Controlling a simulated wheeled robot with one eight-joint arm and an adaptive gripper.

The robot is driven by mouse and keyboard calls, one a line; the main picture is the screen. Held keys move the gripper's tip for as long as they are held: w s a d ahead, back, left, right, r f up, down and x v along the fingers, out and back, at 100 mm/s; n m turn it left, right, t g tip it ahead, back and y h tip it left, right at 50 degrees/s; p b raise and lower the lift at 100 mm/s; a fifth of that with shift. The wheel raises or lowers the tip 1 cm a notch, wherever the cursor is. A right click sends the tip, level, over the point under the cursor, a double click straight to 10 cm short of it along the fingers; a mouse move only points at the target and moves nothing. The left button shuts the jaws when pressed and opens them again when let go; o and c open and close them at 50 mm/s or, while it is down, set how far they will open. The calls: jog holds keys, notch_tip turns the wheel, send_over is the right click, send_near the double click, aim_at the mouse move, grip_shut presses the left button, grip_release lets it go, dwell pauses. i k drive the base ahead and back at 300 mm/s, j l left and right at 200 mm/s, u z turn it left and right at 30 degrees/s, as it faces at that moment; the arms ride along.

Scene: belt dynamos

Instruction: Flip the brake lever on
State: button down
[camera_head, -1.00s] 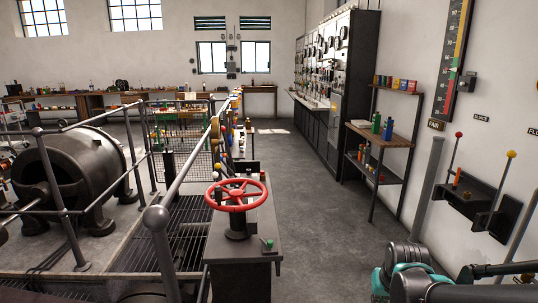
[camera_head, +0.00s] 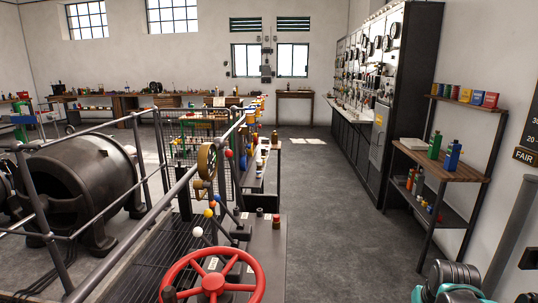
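Several thin levers with round knobs stand on the console behind the red handwheel (camera_head: 213,284). Among them are a white knob (camera_head: 198,232), a yellow knob (camera_head: 208,213) and a red knob (camera_head: 228,153). I cannot tell whether any of these is the brake lever; no readable brake label shows. The wall levers with red and yellow knobs from the earlier frame are out of view now. Part of my arm shows at the lower right. My gripper is not in view.
Grey floor (camera_head: 335,215) lies open between the console and the right wall. A shelf rack (camera_head: 440,171) with bottles and boxes stands there, beside a dark switchboard cabinet (camera_head: 412,100). A railing (camera_head: 65,232) encloses the dark dynamo (camera_head: 82,183) at left.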

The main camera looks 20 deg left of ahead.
aim_at(229, 154)
jog(key=i, duration=3.3)
jog(key=u, duration=1.8)
